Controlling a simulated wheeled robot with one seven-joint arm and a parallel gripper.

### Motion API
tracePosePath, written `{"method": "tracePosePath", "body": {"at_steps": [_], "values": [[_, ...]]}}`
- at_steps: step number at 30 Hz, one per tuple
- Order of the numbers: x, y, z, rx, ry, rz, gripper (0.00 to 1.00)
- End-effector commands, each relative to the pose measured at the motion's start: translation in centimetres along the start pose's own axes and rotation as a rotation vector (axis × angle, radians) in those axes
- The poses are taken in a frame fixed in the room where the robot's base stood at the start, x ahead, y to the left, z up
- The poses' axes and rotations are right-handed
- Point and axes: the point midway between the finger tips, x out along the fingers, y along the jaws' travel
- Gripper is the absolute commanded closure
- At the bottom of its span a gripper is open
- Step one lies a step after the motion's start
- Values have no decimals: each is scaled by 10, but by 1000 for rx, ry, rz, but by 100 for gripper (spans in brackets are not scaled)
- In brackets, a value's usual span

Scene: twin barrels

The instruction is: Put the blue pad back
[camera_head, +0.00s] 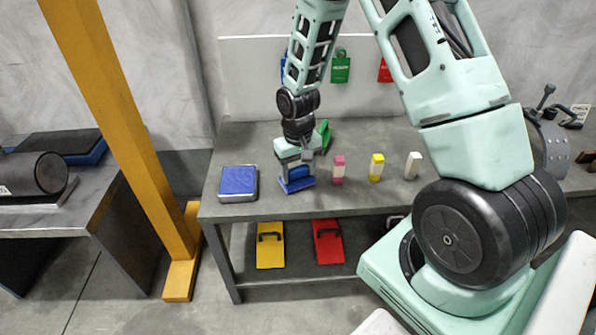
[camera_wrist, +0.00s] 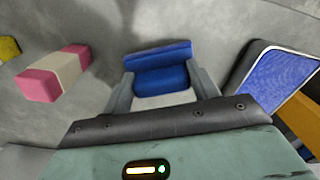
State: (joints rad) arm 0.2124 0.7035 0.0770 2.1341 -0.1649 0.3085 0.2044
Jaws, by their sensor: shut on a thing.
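The blue pad (camera_head: 297,185) is a flat blue piece with a rounded blue grip on top. My gripper (camera_head: 295,168) points down over the grey table and is shut on that grip. In the wrist view the pad (camera_wrist: 158,54) shows between the two grey fingers of my gripper (camera_wrist: 162,84), its flat part reaching out beyond them. The pad is at or just above the tabletop; I cannot tell if it touches. A shallow tray with a blue textured face (camera_head: 238,180) lies to the left, and also shows at the right of the wrist view (camera_wrist: 283,80).
Right of my gripper stand a pink-and-white block (camera_head: 339,170), a yellow-and-white block (camera_head: 376,167) and a white block (camera_head: 412,165). A green object (camera_head: 325,134) is behind my gripper. A yellow post (camera_head: 125,130) rises left of the table (camera_head: 270,207). Bare tabletop separates pad and tray.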

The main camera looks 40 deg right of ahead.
Motion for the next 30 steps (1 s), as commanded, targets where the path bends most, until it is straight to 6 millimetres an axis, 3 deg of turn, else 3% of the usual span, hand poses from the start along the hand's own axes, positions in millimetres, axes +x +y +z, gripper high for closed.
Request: {"method": "tracePosePath", "body": {"at_steps": [4, 5, 7, 19, 30], "values": [[3, 0, 0, 0, -1, 0, 62], [4, 0, 0, 0, -1, 0, 38], [3, 0, 0, 0, -1, 0, 19], [-6, 0, 0, 0, 1, 0, 19], [-80, 0, -1, 1, 4, 0, 19]]}}
